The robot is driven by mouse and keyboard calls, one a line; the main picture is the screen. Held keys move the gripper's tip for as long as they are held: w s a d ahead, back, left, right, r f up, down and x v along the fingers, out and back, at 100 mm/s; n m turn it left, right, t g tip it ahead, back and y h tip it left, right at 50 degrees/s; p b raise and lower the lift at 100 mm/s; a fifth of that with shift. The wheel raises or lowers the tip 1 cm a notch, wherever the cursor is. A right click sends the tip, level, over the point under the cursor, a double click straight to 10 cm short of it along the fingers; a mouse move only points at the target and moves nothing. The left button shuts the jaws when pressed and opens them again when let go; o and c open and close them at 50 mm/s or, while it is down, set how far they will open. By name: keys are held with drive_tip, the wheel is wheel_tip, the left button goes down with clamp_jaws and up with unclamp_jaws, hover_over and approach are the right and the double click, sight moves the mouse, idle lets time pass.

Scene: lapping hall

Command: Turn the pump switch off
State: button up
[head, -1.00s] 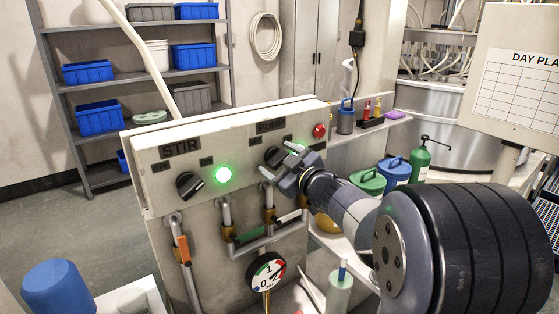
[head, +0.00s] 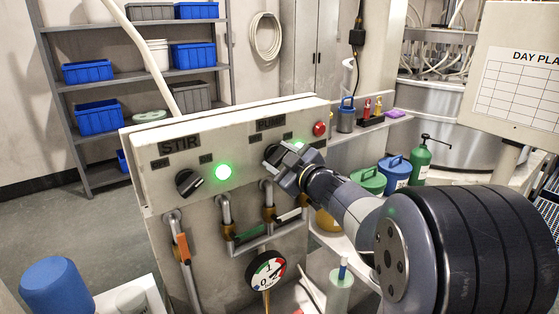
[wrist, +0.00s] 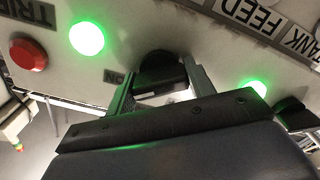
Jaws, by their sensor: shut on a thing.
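The pump switch is a black rotary knob (head: 270,154) under the PUMP label on the slanted grey panel (head: 150,182). My gripper (head: 281,162) is at this knob and covers much of it. In the wrist view, turned over, my gripper's two fingers (wrist: 158,92) stand on either side of the knob (wrist: 160,68) and are shut on it. An "ON" mark shows beside the knob. The pump's green lamp (wrist: 87,38) is lit; in the head view it is partly hidden behind my gripper. The knob's exact angle is hard to tell.
To the left on the panel are the STIR knob (head: 188,182) and its lit green lamp (head: 222,172). A red TRIP button (head: 319,129) is at the right. Pipes with an orange handle (head: 183,247) and a gauge (head: 266,270) sit below.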

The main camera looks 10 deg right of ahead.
drive_tip(key=n+b, duration=0.3)
drive_tip(key=n, duration=0.3)
drive_tip(key=shift+f+b, duration=0.2)
drive_tip(key=shift+b, duration=0.2)
drive_tip(key=n+b, duration=0.2)
drive_tip(key=n, duration=0.2)
drive_tip(key=shift+r+n, duration=0.1)
drive_tip(key=shift+n, duration=0.3)
drive_tip(key=o, duration=1)
drive_tip(key=shift+r, duration=0.1)
drive_tip(key=b+v, duration=0.1)
drive_tip(key=v, duration=1)
drive_tip(key=shift+a, duration=0.1)
